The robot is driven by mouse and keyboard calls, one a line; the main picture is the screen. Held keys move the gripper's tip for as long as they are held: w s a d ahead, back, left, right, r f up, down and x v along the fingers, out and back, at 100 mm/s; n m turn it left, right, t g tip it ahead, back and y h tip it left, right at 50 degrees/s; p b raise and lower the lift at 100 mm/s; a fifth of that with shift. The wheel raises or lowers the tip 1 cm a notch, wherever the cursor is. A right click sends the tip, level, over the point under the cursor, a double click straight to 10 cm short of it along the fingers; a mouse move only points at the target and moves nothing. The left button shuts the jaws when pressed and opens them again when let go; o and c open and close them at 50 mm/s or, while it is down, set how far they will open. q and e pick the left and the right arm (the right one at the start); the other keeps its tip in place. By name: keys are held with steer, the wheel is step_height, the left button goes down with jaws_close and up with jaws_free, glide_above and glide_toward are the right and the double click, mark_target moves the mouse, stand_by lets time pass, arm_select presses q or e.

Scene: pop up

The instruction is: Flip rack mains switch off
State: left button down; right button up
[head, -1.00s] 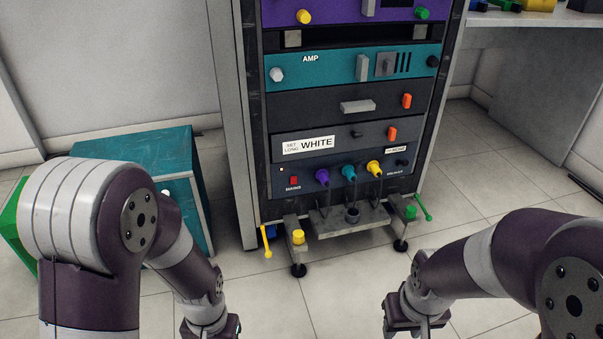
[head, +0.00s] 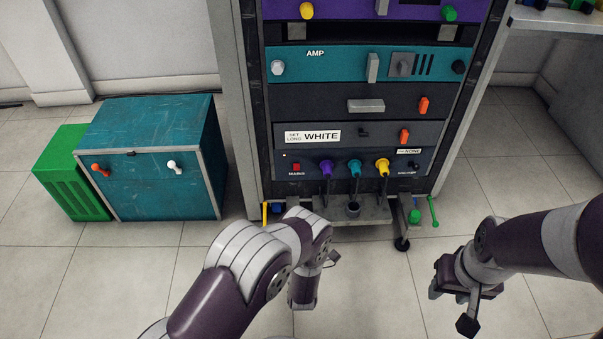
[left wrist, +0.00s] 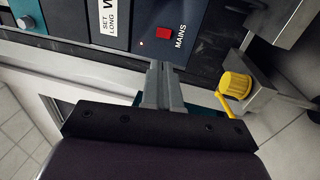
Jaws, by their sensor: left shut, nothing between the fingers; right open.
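The mains switch (head: 297,168) is a small red rocker above the MAINS label, at the left of the rack's lowest panel. It also shows in the left wrist view (left wrist: 163,33), with a small light dot beside it. My left gripper (left wrist: 160,68) is shut and empty, its fingertips close to the panel edge near the switch in that view. I cannot tell whether they touch the panel. In the head view its fingers are hidden by my left arm.
Purple, teal and yellow plugs (head: 355,168) sit in the same panel, right of the switch. A yellow knob (left wrist: 236,87) on a bracket is close beside my left gripper. A teal cabinet (head: 150,150) and green crate (head: 72,180) stand left. Floor is clear at right.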

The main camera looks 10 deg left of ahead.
arm_select(q)
steer(key=shift+w, duration=0.15)
steer(key=b, duration=0.8)
glide_toward(297, 166)
steer(key=x, duration=0.6)
steer(key=shift+f, duration=0.3)
steer(key=shift+w+a+r, duration=0.15)
steer(key=shift+w+r, duration=0.15)
steer(key=shift+w, duration=0.1)
